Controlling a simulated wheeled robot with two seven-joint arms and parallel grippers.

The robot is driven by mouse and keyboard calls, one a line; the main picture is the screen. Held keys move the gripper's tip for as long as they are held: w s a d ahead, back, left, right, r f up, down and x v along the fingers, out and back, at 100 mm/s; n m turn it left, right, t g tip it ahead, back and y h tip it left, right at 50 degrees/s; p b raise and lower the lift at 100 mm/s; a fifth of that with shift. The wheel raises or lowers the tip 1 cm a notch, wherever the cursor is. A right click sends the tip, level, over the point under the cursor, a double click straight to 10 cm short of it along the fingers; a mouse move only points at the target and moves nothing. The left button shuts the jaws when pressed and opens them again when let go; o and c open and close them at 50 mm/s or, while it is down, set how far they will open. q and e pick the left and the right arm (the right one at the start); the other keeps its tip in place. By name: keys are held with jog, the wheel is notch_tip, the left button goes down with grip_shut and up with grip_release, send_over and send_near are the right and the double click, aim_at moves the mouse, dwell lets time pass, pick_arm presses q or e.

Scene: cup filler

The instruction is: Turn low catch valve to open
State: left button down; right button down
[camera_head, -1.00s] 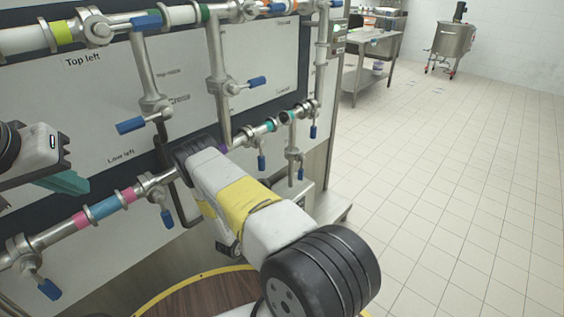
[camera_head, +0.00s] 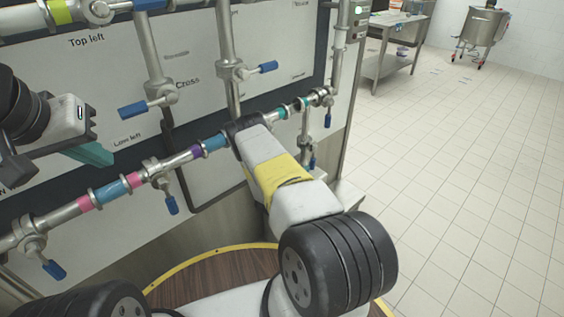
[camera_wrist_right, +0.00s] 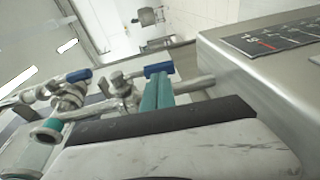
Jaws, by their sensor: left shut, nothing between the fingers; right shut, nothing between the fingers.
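My right gripper (camera_wrist_right: 158,80) shows as two teal fingers, shut together and empty. Its fingertips are at or just short of a blue valve handle (camera_wrist_right: 158,69); I cannot tell if they touch. Steel valve bodies (camera_wrist_right: 122,84) and another blue handle (camera_wrist_right: 78,75) are to the left. In the head view my right forearm hides that gripper; beyond it are blue handles on the low pipe's right part (camera_head: 327,118) and below it (camera_head: 311,161). No readable label shows which one is the low catch valve. My left gripper (camera_head: 95,153) is shut and empty before the panel at left.
The low pipe (camera_head: 140,177) with coloured bands crosses the panel, with more blue-handled valves (camera_head: 171,205) at left. A steel box (camera_wrist_right: 250,75) with a dark marked plate stands right of my right gripper. Open tiled floor (camera_head: 470,180) lies to the right.

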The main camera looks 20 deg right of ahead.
jog(key=shift+x, duration=1.2)
